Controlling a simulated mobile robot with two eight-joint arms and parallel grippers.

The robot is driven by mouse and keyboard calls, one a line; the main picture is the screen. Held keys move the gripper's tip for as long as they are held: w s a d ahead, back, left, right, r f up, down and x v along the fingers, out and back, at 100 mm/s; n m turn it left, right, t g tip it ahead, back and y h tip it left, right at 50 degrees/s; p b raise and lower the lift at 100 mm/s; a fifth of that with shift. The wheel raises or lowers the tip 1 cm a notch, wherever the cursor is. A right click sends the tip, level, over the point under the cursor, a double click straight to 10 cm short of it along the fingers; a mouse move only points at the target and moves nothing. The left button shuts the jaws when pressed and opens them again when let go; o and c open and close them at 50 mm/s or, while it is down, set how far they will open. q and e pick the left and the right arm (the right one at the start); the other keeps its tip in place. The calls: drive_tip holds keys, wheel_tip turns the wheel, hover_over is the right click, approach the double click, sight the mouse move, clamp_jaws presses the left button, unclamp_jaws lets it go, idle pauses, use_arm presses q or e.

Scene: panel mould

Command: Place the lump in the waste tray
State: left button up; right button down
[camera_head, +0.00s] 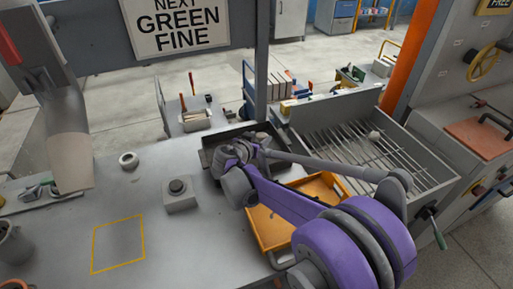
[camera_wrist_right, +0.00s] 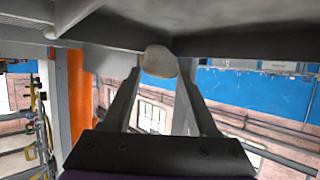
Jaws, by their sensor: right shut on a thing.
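My right gripper (camera_wrist_right: 160,72) is shut on a pale, rounded lump (camera_wrist_right: 159,62), which shows between its fingertips in the right wrist view. In the head view my right gripper (camera_head: 240,153) is at a dark grey tray (camera_head: 215,137), over its near left part. The fingertips and the held lump are hidden there, so I cannot tell whether the lump touches the tray. An orange tray (camera_head: 266,231) lies nearer, partly behind my purple right arm. I cannot tell which tray is the waste tray. My left gripper is not in view.
A barred bin (camera_head: 355,155) stands at the right with a small pale piece (camera_head: 374,136) on its bars. A button box (camera_head: 180,196), a ring (camera_head: 128,160) and a yellow outlined square (camera_head: 118,244) are on the bench. A grey spout (camera_head: 68,150) hangs at the left.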

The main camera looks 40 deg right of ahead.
drive_tip(key=shift+w+f, duration=0.1)
drive_tip(key=shift+f, duration=1.9)
drive_tip(key=shift+f+b, duration=0.1)
drive_tip(key=shift+b, duration=0.2)
drive_tip(key=shift+c, duration=0.9)
unclamp_jaws()
drive_tip(key=v, duration=1.2)
drive_tip(key=shift+p, duration=0.3)
